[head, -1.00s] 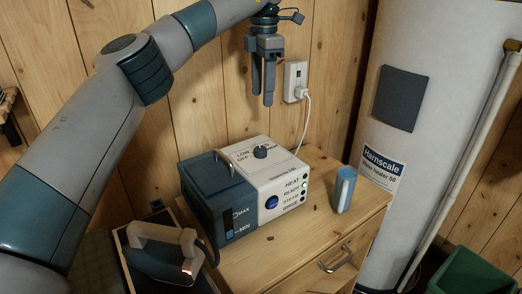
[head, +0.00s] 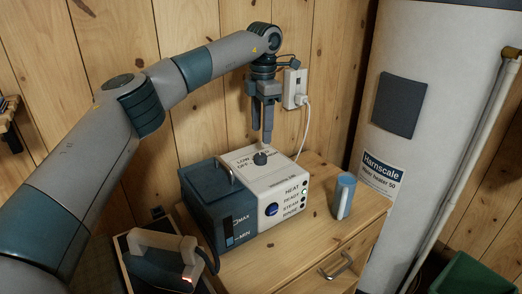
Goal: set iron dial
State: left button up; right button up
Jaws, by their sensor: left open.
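The steam station (head: 240,197) is a box with a dark blue tank on the left and a cream body on the right, standing on the wooden cabinet. Its dark round dial (head: 260,158) is on the cream top, with LOW and OFF printed beside it. The iron (head: 160,262) rests at the lower left with a small red light lit. My left gripper (head: 261,138) points down just above the dial, open, its fingers seen nearly edge-on. I cannot tell whether the fingertips touch the dial. My right gripper is not in view.
A wall socket (head: 294,88) with a plugged white cord is behind. A large white water heater (head: 395,150) stands at right, a green bin (head: 465,275) at lower right.

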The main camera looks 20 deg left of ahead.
aim_at(261, 155)
pick_arm(q)
notch_tip(261, 155, down, 8)
jog(key=shift+w+a+f+p, duration=0.1)
jog(key=shift+w+f+p, duration=0.1)
jog(key=shift+p, duration=0.4)
jog(key=c, duration=1.1)
